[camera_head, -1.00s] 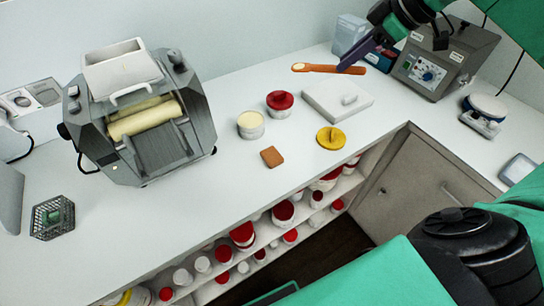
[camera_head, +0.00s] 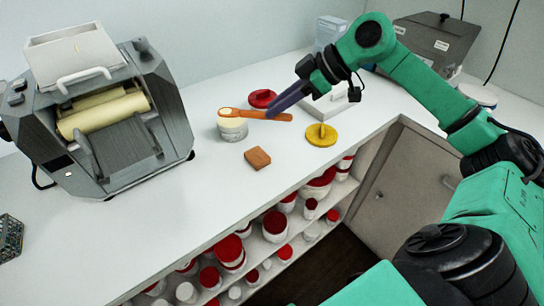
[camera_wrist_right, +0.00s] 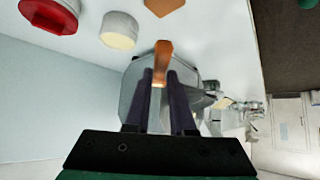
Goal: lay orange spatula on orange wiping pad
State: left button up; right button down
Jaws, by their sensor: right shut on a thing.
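The orange spatula (camera_head: 256,114) is held in the air by my right gripper (camera_head: 272,113). Its pale-tipped end points left and overlaps the top of a white jar in the head view. In the right wrist view, the spatula (camera_wrist_right: 163,50) sits between the dark fingers of the gripper (camera_wrist_right: 160,82), which are shut on it. The orange wiping pad (camera_head: 257,159) lies flat on the white counter, nearer than the spatula and apart from it. The pad (camera_wrist_right: 165,4) shows partly at the top of the right wrist view. My left gripper is out of view.
The white jar (camera_head: 233,130) stands behind the pad. A red lid (camera_head: 262,98), a yellow lid (camera_head: 322,135) and a pale slab (camera_head: 335,103) lie nearby. The roller mill (camera_head: 105,110) stands at left. The counter's front edge runs below the pad, above shelves of jars.

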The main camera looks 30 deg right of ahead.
pick_arm(q)
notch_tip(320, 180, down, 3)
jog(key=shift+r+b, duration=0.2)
jog(key=shift+b, duration=0.45)
pick_arm(e)
notch_tip(320, 180, down, 12)
jog(key=shift+f, duration=0.2)
jog(key=shift+f, duration=0.1)
jog(key=c, duration=0.8)
grip_release()
jog(key=shift+o, duration=0.2)
jog(key=shift+r, duration=0.2)
jog(key=shift+s+d, duration=0.1)
jog(key=shift+d, duration=0.15)
pick_arm(q)
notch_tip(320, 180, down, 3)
jog(key=b, duration=0.3)
pick_arm(e)
jog(key=v, duration=1.1)
jog(key=shift+r, duration=0.35)
